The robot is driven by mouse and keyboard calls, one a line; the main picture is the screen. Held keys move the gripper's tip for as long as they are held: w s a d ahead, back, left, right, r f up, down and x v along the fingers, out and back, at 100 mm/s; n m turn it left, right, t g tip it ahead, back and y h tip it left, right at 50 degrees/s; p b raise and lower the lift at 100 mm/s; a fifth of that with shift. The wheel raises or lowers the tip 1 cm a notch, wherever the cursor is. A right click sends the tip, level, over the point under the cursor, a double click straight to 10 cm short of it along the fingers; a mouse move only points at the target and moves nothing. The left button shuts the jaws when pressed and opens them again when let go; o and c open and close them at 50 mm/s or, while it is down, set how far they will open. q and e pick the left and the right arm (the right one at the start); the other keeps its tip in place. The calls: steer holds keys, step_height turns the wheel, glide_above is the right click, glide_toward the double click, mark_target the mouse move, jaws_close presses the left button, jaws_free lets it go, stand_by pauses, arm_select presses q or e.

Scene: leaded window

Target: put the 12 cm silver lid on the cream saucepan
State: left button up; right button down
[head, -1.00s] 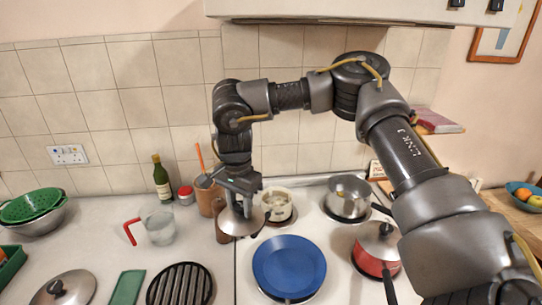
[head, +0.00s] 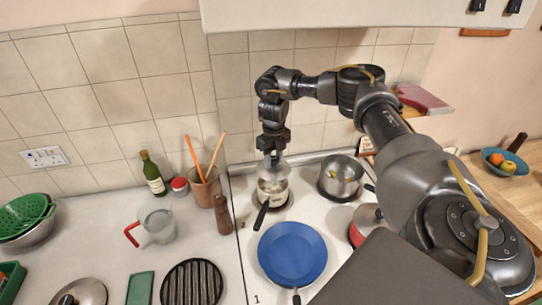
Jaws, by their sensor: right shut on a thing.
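The cream saucepan (head: 273,194) stands on the back left of the hob, its dark handle pointing toward me. My right gripper (head: 273,157) points down directly over it and is shut on the silver lid (head: 272,170). The lid is at the saucepan's mouth, seen nearly edge-on and partly hidden by the gripper. I cannot tell whether it touches the rim or hovers just above it. My left gripper is not in view.
A blue frying pan (head: 292,253) is in front of the cream saucepan, and a steel pan (head: 341,176) is to its right. A pepper mill (head: 222,214) and a utensil pot (head: 203,187) stand close left. Another lid (head: 82,292) lies on the left counter.

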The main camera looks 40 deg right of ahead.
mark_target(273, 168)
steer(key=shift+w+f+b, duration=0.1)
steer(key=shift+f+b, duration=1.95)
steer(key=shift+f, duration=0.75)
steer(key=shift+p, duration=0.45)
steer(key=shift+f, duration=0.6)
stand_by(0.3)
steer(key=shift+c, duration=1.6)
jaws_free()
steer(key=shift+r, duration=0.1)
